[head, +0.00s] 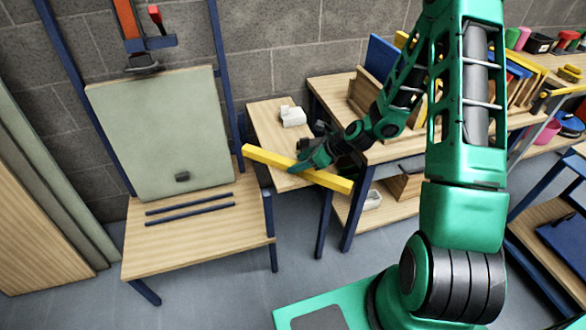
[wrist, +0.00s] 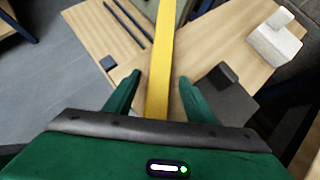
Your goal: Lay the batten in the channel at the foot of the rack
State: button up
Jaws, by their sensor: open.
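The batten (head: 275,160) is a long yellow bar. In the head view it lies across the small side table's area, with its right end sticking out past the front. My gripper (head: 308,160) is at its right half. In the wrist view my gripper (wrist: 155,95) is open, and the batten (wrist: 160,60) runs between the two fingers with a gap on each side. The channel is formed by two dark blue rails (head: 190,207) on a wooden ledge at the foot of the rack (head: 228,80). The rails (wrist: 127,22) also show at the top of the wrist view. The channel looks empty.
A pale green panel (head: 160,130) leans on the rack above the rails. The side table (head: 268,125) carries a white block (head: 292,116). A dark block (wrist: 225,92) is close to the right finger in the wrist view. A workbench (head: 330,90) with boards stands to the right.

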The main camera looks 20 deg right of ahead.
aim_at(294, 163)
jog(key=x, duration=0.3)
jog(key=shift+f, duration=0.15)
grip_shut()
